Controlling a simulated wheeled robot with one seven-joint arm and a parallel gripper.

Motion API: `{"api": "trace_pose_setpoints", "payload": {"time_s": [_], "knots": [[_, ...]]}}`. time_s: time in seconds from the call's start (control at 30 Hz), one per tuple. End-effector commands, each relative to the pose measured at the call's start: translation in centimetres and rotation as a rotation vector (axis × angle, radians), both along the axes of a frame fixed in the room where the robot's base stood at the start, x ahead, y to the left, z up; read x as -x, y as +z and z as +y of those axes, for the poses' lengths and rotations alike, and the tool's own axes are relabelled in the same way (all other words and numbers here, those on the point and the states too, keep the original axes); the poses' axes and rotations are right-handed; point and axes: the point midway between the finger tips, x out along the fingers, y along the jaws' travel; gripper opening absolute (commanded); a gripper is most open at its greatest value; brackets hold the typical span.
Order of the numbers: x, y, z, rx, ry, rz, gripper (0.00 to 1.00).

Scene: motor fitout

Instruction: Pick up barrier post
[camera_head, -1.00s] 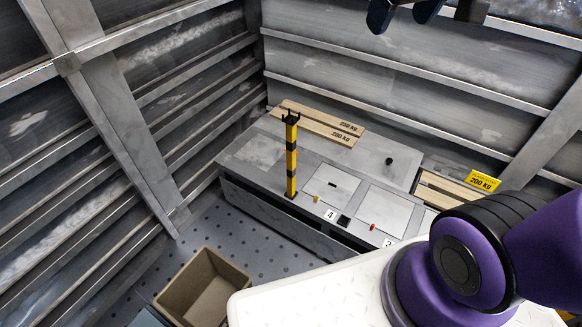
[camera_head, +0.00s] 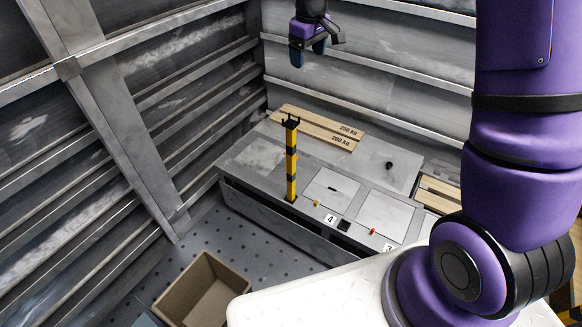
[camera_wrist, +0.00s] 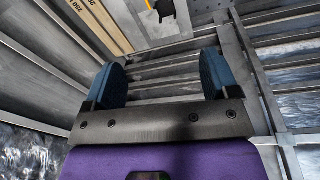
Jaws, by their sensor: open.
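The barrier post (camera_head: 291,168) is yellow with black bands and a dark forked top. It stands upright on the grey bench (camera_head: 262,205), near its front edge in the head view. My gripper (camera_head: 307,55) is above and behind the post in the head view, apart from it, with its blue fingers pointing down. In the wrist view my gripper (camera_wrist: 163,80) has its two blue fingers wide apart with nothing between them. A dark and yellow piece at the top edge of the wrist view may be the post, but I cannot tell.
Wooden planks (camera_head: 322,128) marked 200 kg lie at the back of the bench. Square panels (camera_head: 333,187), small coloured knobs and number labels are on its top. An open brown bin (camera_head: 205,290) stands on the floor at front left. Ribbed metal walls enclose the area.

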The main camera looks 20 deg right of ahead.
Motion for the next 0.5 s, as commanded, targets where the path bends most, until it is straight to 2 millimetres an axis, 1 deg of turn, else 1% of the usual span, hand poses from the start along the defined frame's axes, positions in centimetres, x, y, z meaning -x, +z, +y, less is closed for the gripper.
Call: {"api": "trace_pose_setpoints", "payload": {"time_s": [0.03, 0.17, 0.2, 0.27, 0.3, 0.4, 0.5], "knots": [[-1.2, -2.0, 0.3, 0.0, 0.019, 0.018, 0.81], [-3.7, -6.5, 1.0, -0.003, 0.066, 0.052, 0.81], [-4.5, -8.0, 1.2, -0.004, 0.08, 0.062, 0.81], [-5.4, -10.2, 1.5, -0.006, 0.102, 0.077, 0.81], [-5.9, -11.6, 1.6, -0.007, 0.114, 0.087, 0.81], [-7.0, -14.7, 2.0, -0.01, 0.143, 0.104, 0.81], [-7.7, -17.0, 2.3, -0.014, 0.164, 0.117, 0.81]]}}
